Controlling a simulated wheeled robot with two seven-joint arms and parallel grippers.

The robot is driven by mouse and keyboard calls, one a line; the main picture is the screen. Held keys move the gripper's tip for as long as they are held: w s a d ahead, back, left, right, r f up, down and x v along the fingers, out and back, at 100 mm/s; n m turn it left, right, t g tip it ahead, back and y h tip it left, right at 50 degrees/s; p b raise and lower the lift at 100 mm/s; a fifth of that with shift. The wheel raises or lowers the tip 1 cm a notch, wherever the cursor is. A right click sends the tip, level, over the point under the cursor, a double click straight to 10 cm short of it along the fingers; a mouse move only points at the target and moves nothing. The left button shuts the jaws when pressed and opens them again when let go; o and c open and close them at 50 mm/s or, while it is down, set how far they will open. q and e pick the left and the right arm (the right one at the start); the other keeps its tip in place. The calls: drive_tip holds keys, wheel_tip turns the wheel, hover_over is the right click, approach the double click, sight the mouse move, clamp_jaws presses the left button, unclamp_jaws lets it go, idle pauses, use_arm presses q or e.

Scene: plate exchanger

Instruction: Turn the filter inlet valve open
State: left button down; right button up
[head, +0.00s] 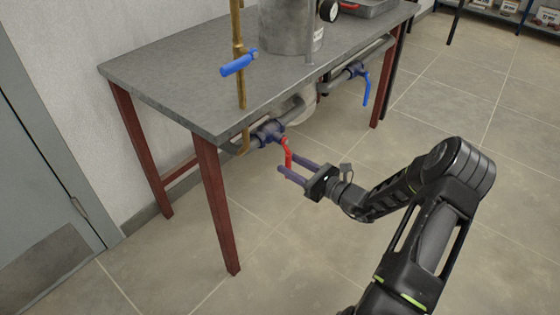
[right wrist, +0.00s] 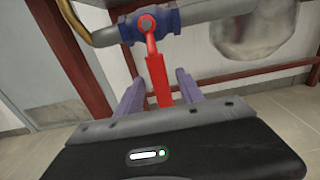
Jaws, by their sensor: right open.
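A valve with a red lever (head: 287,152) sits on the grey pipe just under the table's front edge. Its blue body (head: 268,132) shows in the head view, and again at the top of the right wrist view (right wrist: 150,25). The red lever (right wrist: 157,80) hangs down from the valve body. My right gripper (head: 292,169) is open, with its two purple fingers pointing at the lever. In the right wrist view the lever's lower end lies between the fingers (right wrist: 158,90), with gaps on both sides. No label naming the valve is readable. My left gripper is not in view.
A second valve with a blue lever (head: 366,88) hangs under the table farther right. A blue handle (head: 238,65) is on the brass pipe above the grey tabletop (head: 165,75). A metal vessel (head: 288,30) stands on top. A red table leg (head: 216,205) is left of my gripper. Floor at right is clear.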

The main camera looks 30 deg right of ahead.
drive_tip(key=shift+b+x, duration=0.55)
drive_tip(key=shift+x, duration=1.8)
drive_tip(key=shift+c, duration=0.4)
clamp_jaws()
